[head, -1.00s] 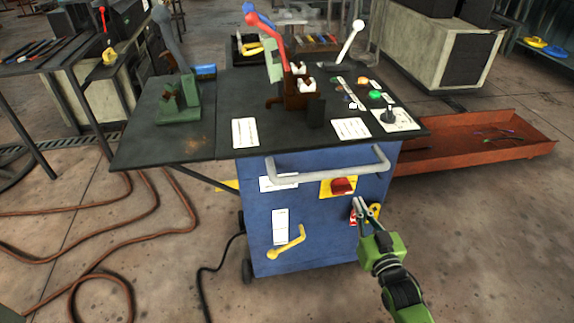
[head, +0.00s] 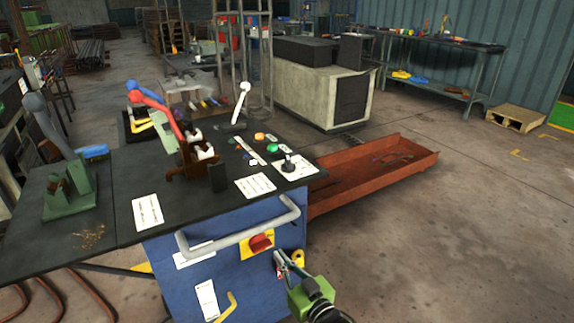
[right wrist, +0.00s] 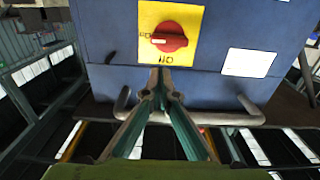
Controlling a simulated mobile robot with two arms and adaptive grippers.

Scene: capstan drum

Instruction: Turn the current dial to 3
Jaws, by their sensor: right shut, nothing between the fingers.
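The black dial knob (head: 288,163) stands on a white scale plate (head: 300,172) at the right front corner of the dark cart top. I take it for the current dial; its numbers are too small to read. My right gripper (head: 280,256) is shut and empty, low in front of the blue cabinet, below the cart top and apart from the dial. In the right wrist view its closed fingertips (right wrist: 160,76) lie near a red rotary switch (right wrist: 169,37) on a yellow plate, which has "ON" printed upside down there. My left gripper is out of view.
A grey handle bar (head: 240,234) runs along the cabinet's front edge. Green and orange buttons (head: 271,148) sit behind the dial, and a white-knobbed lever (head: 244,90) further back. A red-brown tray (head: 375,172) lies right of the cart.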

